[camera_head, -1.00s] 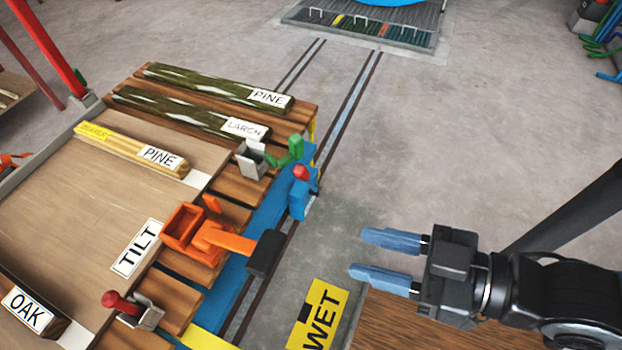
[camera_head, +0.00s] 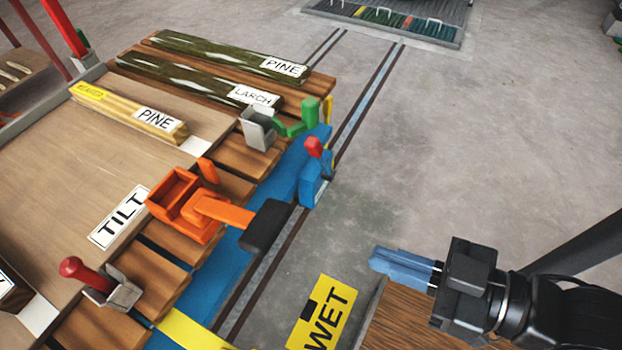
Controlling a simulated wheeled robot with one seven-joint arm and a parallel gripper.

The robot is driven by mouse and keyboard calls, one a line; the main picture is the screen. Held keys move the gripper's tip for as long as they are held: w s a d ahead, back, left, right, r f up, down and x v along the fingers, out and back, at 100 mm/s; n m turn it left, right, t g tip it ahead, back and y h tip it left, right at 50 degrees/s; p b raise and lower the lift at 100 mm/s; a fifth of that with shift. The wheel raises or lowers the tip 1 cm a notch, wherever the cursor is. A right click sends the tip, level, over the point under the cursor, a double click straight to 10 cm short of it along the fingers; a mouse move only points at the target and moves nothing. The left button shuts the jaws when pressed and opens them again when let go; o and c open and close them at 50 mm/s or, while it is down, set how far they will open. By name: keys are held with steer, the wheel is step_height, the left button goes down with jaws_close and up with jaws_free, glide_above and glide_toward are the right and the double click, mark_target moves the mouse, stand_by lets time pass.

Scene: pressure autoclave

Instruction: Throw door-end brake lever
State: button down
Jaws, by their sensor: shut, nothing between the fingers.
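Several levers show along the right side of the wooden-decked trolley; none carries a readable brake label. A blue lever block with a red tip (camera_head: 312,147) stands on the blue frame edge. A green lever (camera_head: 298,118) sits beside a grey bracket behind it. An orange lever with a black grip (camera_head: 268,226) juts out over the floor edge, near the TILT label (camera_head: 119,216). A red-knobbed lever (camera_head: 84,274) stands in a grey bracket at lower left. My gripper (camera_head: 374,261) is shut and empty, to the right of the trolley, apart from every lever, with its blue fingers pointing left.
Timber lengths labelled PINE (camera_head: 220,50) and LARCH (camera_head: 180,77) lie on the deck. A yellow WET sign (camera_head: 325,315) and a brown wooden surface (camera_head: 400,315) are below my gripper. Rails (camera_head: 366,92) run toward a floor grate. The concrete floor (camera_head: 490,150) at right is clear.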

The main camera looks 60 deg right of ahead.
mark_target(313, 154)
steer(key=w+f+m+t+h+b, duration=0.1)
steer(key=w+f+m+t+b, duration=0.3)
steer(key=f+b, duration=1.25)
steer(key=w+d+f+m+g+h, duration=0.3)
steer(key=w+m+g+h, duration=0.6)
steer(key=m, duration=0.7)
steer(key=w+d+f+m+g+h, duration=0.3)
steer(key=w+m+g+h, duration=0.6)
steer(key=m+h, duration=0.4)
steer(key=shift+w+d+m+g, duration=0.35)
steer(key=shift+d+m, duration=0.15)
steer(key=shift+m, duration=0.9)
steer(key=shift+f, duration=0.1)
steer(key=b+x, duration=0.1)
steer(key=x, duration=1.2)
steer(key=shift+d+b, duration=0.25)
steer(key=shift+b, duration=0.15)
steer(key=shift+w+d+r, duration=0.1)
steer(key=shift+d+r, duration=0.1)
